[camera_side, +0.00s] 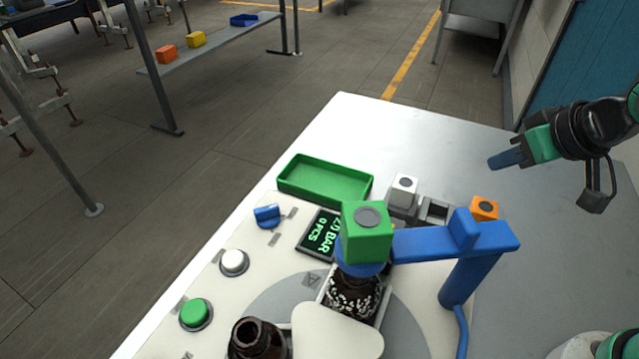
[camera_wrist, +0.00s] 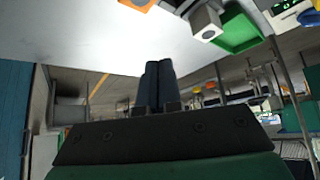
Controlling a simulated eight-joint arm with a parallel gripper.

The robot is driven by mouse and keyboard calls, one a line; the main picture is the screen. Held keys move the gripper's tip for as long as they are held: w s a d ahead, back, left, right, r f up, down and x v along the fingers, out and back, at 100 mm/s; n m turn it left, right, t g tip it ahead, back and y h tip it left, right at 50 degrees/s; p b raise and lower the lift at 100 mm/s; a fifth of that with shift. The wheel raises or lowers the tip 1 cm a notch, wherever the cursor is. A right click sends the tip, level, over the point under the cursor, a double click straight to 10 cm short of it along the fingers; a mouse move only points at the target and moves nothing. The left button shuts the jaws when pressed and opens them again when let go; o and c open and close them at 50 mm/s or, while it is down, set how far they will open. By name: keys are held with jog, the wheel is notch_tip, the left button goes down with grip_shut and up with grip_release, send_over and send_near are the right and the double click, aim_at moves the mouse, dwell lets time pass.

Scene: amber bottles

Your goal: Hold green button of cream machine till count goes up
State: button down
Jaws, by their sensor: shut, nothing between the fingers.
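The cream machine (camera_side: 212,331) lies at the lower left of the white table in the side view. Its green button (camera_side: 195,313) sits near the left edge, with a white button (camera_side: 233,262) and a blue knob (camera_side: 267,216) farther back. The display (camera_side: 321,235) reads 0 PCS and what looks like 20 BAR. Another amber bottle (camera_side: 257,339) stands in front. My gripper (camera_side: 496,161) is shut and empty at the upper right, far from the green button; its closed fingers show in the wrist view (camera_wrist: 159,80).
A blue press arm (camera_side: 425,243) with a green block (camera_side: 367,237) rises between my gripper and the buttons. The table's far right is clear.

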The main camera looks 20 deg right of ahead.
jog(key=w+a+r+y, duration=0.2)
jog(key=w+a+r, duration=0.15)
jog(key=a, duration=0.55)
jog(key=n+g+y, duration=0.1)
jog(key=g+y, duration=0.2)
jog(key=y, duration=0.1)
send_over(196, 314)
notch_tip(196, 314, down, 3)
jog(key=shift+r, duration=0.1)
jog(key=shift+f, duration=4.4)
jog(key=shift+f, duration=0.1)
jog(key=shift+f, duration=0.3)
